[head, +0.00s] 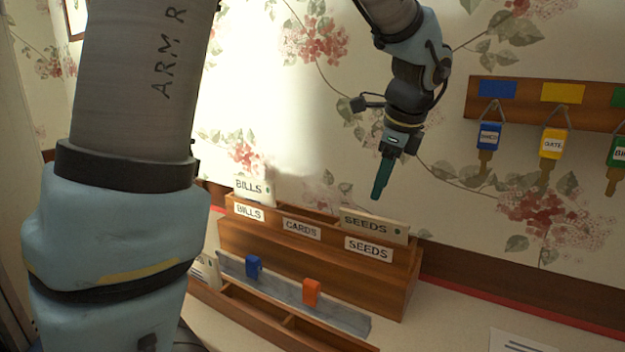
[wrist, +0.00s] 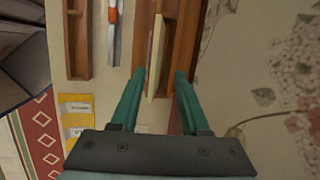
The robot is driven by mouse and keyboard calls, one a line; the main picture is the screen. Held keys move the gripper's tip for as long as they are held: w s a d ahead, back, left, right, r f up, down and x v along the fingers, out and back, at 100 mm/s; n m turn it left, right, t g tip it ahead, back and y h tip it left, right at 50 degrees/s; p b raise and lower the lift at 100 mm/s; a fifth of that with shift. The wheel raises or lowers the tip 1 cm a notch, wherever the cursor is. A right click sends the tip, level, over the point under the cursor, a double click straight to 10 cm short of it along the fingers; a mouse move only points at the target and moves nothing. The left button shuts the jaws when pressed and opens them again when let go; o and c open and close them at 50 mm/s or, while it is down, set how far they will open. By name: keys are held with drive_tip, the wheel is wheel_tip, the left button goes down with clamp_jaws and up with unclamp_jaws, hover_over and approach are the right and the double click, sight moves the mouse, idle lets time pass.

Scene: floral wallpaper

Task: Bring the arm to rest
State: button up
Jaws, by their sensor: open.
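My gripper (head: 381,180) hangs from my arm over the right part of a wooden letter sorter (head: 385,285), fingers pointing down. In the wrist view the two green fingers (wrist: 160,75) are apart with nothing pinched between them. A SEEDS card (head: 374,226) stands in the sorter's right compartment, below the fingertips. In the wrist view a pale card edge (wrist: 155,55) lies below and between the fingers; I cannot tell the exact gap. A BILLS card (head: 252,191) stands in the left compartment.
A grey rail (head: 343,317) with a blue clip (head: 253,266) and an orange clip (head: 311,292) lies in front of the sorter, by a low wooden tray (head: 228,310). Tagged keys hang from a wall rack (head: 520,98) at right. Floral wall stands close behind.

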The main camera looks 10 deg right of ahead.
drive_tip(key=s+a+f+n, duration=0.1)
drive_tip(key=a+f+n, duration=0.3)
drive_tip(key=a+n, duration=0.4)
drive_tip(key=s+a+f+n+g, duration=0.1)
drive_tip(key=a+f+n, duration=0.3)
drive_tip(key=a+n, duration=0.4)
drive_tip(key=s+a+f+n+g+h, duration=0.1)
drive_tip(key=a+f+n, duration=0.4)
drive_tip(key=a, duration=0.8)
drive_tip(key=s+n, duration=0.1)
drive_tip(key=n, duration=0.2)
drive_tip(key=shift+a, duration=0.2)
drive_tip(key=shift+w, duration=0.1)
